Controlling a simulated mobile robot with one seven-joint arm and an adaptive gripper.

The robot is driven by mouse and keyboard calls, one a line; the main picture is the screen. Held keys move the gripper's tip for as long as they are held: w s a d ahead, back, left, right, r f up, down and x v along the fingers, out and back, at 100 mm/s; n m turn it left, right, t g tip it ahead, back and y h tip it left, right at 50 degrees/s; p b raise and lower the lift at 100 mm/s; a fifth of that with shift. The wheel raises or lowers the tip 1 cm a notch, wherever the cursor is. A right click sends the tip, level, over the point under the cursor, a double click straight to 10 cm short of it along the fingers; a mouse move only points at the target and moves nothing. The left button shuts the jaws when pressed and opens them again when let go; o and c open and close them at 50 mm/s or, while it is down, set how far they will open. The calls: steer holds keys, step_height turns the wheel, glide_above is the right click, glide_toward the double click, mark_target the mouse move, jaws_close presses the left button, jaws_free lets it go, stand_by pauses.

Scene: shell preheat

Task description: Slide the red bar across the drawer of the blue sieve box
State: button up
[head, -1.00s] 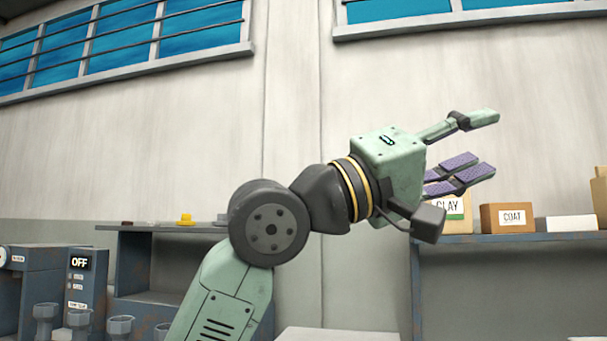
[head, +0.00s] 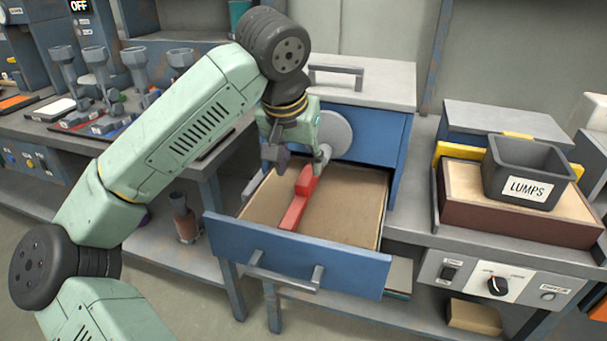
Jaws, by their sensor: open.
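The blue sieve box (head: 377,135) stands in the middle of the head view, with a light grey top and a round grey disc on its front. Its drawer (head: 300,255) is pulled out towards me and has a brown floor. The red bar (head: 293,212) lies in the drawer, left of its middle, running from front to back. A taller red part stands at its far end. My gripper (head: 295,168) points down at that far end, with its open fingers on either side of it or close by. I cannot tell whether they touch it.
A dark bin labelled LUMPS (head: 527,172) sits in a brown tray (head: 460,205) on the right bench. A control panel (head: 490,280) is below it. Several grey funnel-like holders stand on the left bench. The drawer floor right of the bar is clear.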

mark_target(304, 181)
steer(key=x, duration=0.5)
steer(key=shift+w+d+f, duration=0.15)
steer(key=shift+w+f, duration=0.05)
steer(key=shift+f, duration=0.15)
steer(key=shift+c, duration=0.3)
jaws_close()
